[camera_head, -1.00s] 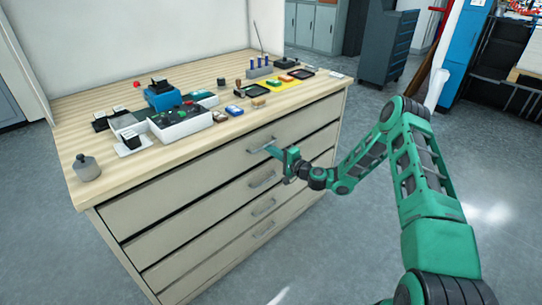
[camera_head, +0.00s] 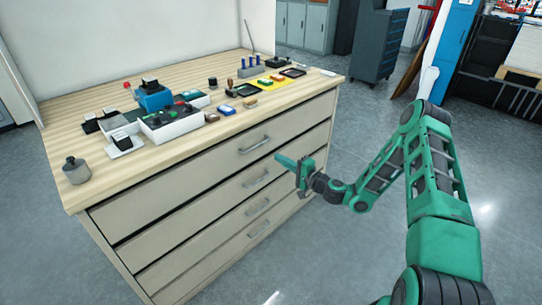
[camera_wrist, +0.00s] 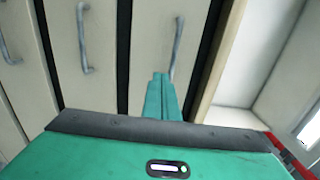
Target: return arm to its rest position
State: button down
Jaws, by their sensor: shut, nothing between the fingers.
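My gripper (camera_head: 281,159) is green and sits at the end of my green and black arm, in front of the drawer cabinet (camera_head: 190,200). Its fingers are together with nothing between them and point left toward the drawer fronts. In the head view it appears between the top drawer handle (camera_head: 254,144) and the one below it, apart from both as far as I can tell. In the wrist view the closed green fingers (camera_wrist: 161,97) stand before the drawer fronts, overlapping the lower end of one handle (camera_wrist: 177,48).
The wooden cabinet top (camera_head: 150,167) holds a grey weight (camera_head: 76,171), a white box (camera_head: 171,125), a blue device (camera_head: 154,97) and a yellow mat (camera_head: 272,84) with small items. A dark tool cabinet (camera_head: 380,45) stands behind. Open grey floor lies right of the drawers.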

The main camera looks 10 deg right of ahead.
jog(key=s+r+n+g, duration=0.4)
jog(key=s+n+g, duration=0.55)
jog(key=s, duration=0.35)
jog(key=s+d+r+g+h, duration=0.1)
jog(key=s+d+r+h, duration=0.3)
jog(key=s, duration=0.3)
jog(key=s+d+r+g+h, duration=0.1)
jog(key=s+d+r+g, duration=0.1)
jog(key=s+d+r, duration=0.4)
jog(key=s+d+r+g+h, duration=0.1)
jog(key=s+d+r+h, duration=0.2)
jog(key=s, duration=0.5)
jog(key=s+d+r+m+g, duration=0.1)
jog(key=s+d+r+m, duration=0.1)
jog(key=s, duration=0.6)
jog(key=s+d+r+m+g+h, duration=0.1)
jog(key=s+d+r+m, duration=0.1)
jog(key=s, duration=0.7)
jog(key=shift+s+d+r, duration=0.3)
jog(key=shift+d+r, duration=0.1)
jog(key=shift+r, duration=0.35)
